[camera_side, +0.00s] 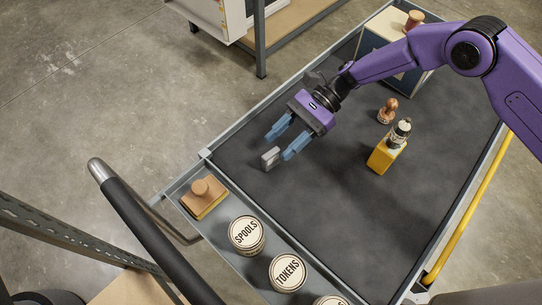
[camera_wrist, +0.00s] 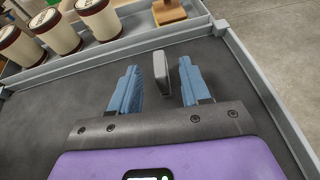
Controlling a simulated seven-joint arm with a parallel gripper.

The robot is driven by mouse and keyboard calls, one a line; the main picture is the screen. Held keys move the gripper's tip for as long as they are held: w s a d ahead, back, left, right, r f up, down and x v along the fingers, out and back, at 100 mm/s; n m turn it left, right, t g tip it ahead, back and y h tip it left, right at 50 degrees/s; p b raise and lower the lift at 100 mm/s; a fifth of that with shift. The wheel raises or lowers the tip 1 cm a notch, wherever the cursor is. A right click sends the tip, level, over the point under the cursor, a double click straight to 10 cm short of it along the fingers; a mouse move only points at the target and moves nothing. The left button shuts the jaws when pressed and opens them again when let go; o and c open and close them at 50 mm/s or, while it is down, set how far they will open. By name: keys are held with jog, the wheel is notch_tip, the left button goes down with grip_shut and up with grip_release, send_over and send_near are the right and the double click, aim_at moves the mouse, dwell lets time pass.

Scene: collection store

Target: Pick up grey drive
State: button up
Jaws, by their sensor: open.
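In the wrist view the grey drive (camera_wrist: 161,74) shows between and slightly beyond the two blue fingers. My gripper (camera_side: 283,141) is open, with its fingertips just behind and to either side of the drive in the side view. In the wrist view my gripper (camera_wrist: 162,84) has gaps on both sides of the drive, the right one looking narrower. I cannot tell whether a finger touches it.
A front tray (camera_side: 222,208) holds a wooden stamp block (camera_side: 205,197) and round tins, including the spools tin (camera_side: 246,235) and tokens tin (camera_side: 287,273). The mat's centre is clear.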

aim_at(273, 151)
jog(key=shift+x, duration=2.65)
jog(key=shift+r, duration=0.1)
grip_shut()
